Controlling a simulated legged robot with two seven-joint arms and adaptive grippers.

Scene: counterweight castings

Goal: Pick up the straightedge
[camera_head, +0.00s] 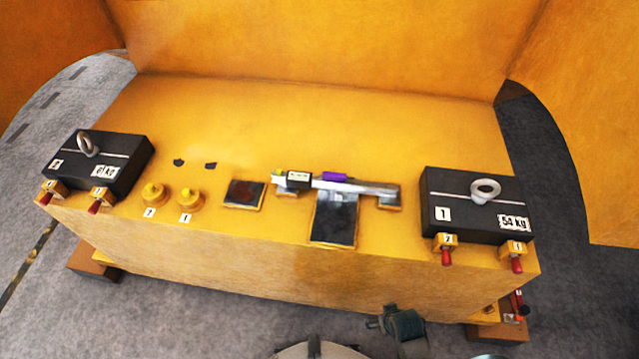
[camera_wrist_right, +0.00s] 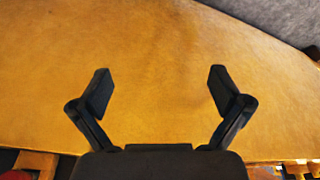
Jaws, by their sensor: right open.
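The straightedge (camera_head: 365,187) is a thin silver bar lying level near the middle of the yellow casting's top, close to its front edge. Its ends lie over two small dark pads, and a larger dark plate (camera_head: 334,218) is under and in front of its middle. A black block with a white label (camera_head: 298,179) and a purple piece (camera_head: 335,176) are at its left half; whether they are attached I cannot tell. My right gripper (camera_wrist_right: 160,88) is open and empty in the wrist view, over bare yellow surface, with no straightedge in that view. My left gripper is not in view.
Black weights with ring bolts stand at the left (camera_head: 98,164) and right (camera_head: 477,203), with red-handled clamps before them. Two yellow knobs (camera_head: 188,199) and a dark square pad (camera_head: 244,194) are left of the straightedge. Behind it the yellow surface is clear up to a yellow wall (camera_head: 320,45).

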